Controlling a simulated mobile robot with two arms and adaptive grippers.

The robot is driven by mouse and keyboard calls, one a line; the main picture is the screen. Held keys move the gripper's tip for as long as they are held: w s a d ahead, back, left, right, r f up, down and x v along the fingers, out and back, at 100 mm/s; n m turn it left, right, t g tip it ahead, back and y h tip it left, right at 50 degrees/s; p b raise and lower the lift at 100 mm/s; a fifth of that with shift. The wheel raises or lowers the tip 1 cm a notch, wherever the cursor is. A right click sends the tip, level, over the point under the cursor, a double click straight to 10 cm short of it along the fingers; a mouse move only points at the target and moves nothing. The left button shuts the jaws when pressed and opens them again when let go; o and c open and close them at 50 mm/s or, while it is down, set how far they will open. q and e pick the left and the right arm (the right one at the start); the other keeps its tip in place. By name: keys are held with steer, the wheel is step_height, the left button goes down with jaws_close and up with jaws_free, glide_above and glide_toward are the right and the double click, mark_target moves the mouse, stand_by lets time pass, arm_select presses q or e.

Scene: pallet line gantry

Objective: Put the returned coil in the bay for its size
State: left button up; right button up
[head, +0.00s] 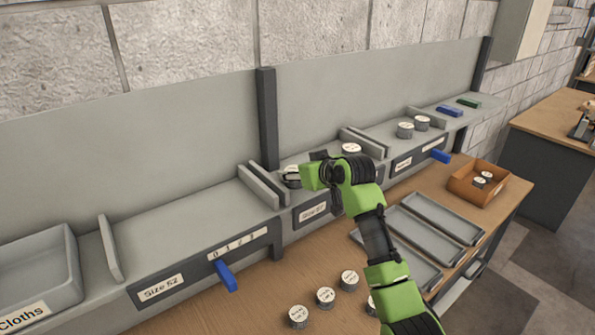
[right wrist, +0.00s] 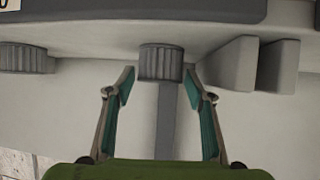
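My right gripper (head: 308,178) is over the middle bay (head: 315,210), its fingers mostly hidden behind the hand in the head view. In the right wrist view the gripper (right wrist: 160,85) is open, with a ribbed grey coil (right wrist: 160,60) between its fingertips and a gap on each side. This coil (head: 291,182) shows partly in the head view, beside the divider pair (head: 262,187). Another coil (head: 351,149) stands in the same bay; it also shows in the wrist view (right wrist: 22,58). The left bay (head: 190,230), labelled Size 52, is empty. My left gripper is out of view.
Several labelled coils (head: 326,297) stand on the wooden bench, one partly behind my arm. Grey trays (head: 435,218) and an orange-brown box (head: 463,187) with coils lie right. The far bay holds two coils (head: 405,130). Blue handles (head: 226,276) stick out from the shelf front.

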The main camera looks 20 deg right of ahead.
steer(key=shift+s+r, duration=0.1)
stand_by(0.3)
steer(key=b+v, duration=0.5)
steer(key=v, duration=0.7)
